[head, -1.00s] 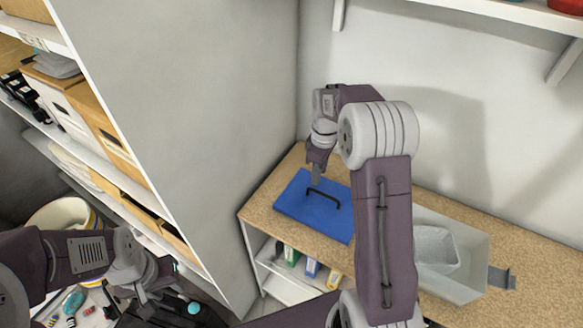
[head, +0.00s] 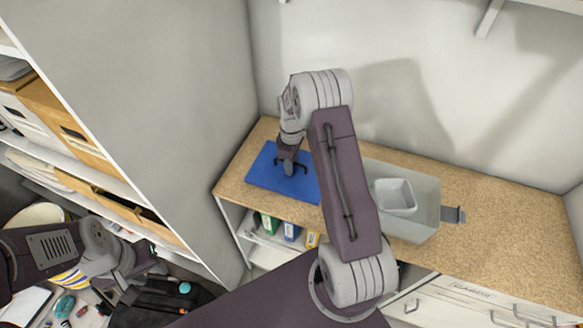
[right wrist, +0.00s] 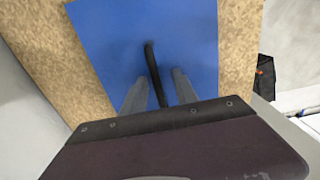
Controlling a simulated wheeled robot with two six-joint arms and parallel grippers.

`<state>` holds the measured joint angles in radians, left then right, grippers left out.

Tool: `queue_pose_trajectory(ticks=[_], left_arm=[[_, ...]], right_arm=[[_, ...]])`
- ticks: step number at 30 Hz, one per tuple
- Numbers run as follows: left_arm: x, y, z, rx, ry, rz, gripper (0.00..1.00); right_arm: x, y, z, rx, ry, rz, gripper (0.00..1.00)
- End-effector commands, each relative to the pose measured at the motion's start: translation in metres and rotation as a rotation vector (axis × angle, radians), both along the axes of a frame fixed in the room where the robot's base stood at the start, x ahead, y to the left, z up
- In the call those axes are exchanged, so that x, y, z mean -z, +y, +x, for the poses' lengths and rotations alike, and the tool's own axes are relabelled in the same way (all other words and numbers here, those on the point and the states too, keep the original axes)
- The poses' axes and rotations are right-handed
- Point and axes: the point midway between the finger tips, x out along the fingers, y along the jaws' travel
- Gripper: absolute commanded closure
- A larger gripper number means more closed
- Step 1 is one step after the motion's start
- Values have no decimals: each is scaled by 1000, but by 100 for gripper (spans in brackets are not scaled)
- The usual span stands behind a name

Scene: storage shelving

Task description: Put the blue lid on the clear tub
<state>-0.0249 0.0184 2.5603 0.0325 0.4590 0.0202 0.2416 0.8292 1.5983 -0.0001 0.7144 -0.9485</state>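The blue lid (head: 262,174) lies flat on the speckled counter, left of the clear tub. Its dark handle (head: 303,166) stands up from the middle and also shows in the right wrist view (right wrist: 153,72). My right gripper (head: 288,172) is over the lid at the handle. In the right wrist view my right gripper (right wrist: 155,85) has its fingers apart, one on each side of the handle, with gaps visible. The clear tub (head: 425,190) stands on the counter, partly behind my right arm, with a smaller pale container (head: 395,196) inside. My left gripper (head: 130,290) hangs low at the left, its fingers unclear.
The counter (head: 500,230) is clear right of the tub. A grey bracket-like piece (head: 453,214) sits at the tub's right side. A tall grey panel (head: 150,100) and wall bound the lid's left side. Small boxes (head: 291,231) stand on a shelf below.

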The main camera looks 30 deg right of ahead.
Motion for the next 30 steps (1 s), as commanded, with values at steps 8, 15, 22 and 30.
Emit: queue_pose_trajectory(ticks=[8,15,22,30], left_arm=[[0,0,0,0,0,0,64],[0,0,0,0,0,0,64],[1,0,0,0,0,0,64],[10,0,0,0,0,0,64]], right_arm=[[1,0,0,0,0,0,81],[1,0,0,0,-1,0,100],[0,0,0,0,-1,0,100],[-26,0,1,0,-5,-1,100]])
